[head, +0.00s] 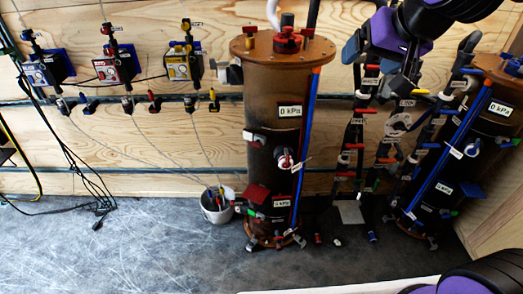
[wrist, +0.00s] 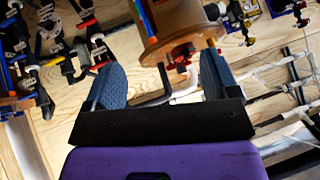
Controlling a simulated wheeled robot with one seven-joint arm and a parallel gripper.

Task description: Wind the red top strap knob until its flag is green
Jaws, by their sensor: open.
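A red knob-like part (head: 287,40) stands on the brown top flange of the left filter column (head: 262,110). I cannot tell for sure that it is the strap knob. In the wrist view, a red part (wrist: 181,54) on the column's flange (wrist: 182,41) shows beyond and between my fingers. My gripper (wrist: 163,72) is open, with a blue finger on each side and nothing seen held. In the head view its purple body is right of the column's top, apart from the red part. A green flag-like part (head: 252,208) shows low on the column; I cannot read the knob's own flag.
Blue, red (head: 113,67) and yellow wall units hang at the left with hoses and valves. A rack of dark pipes and valves (head: 390,125) stands between the left column and a second column (head: 465,140). A white bucket (head: 217,206) stands on the floor. The left floor is mostly clear.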

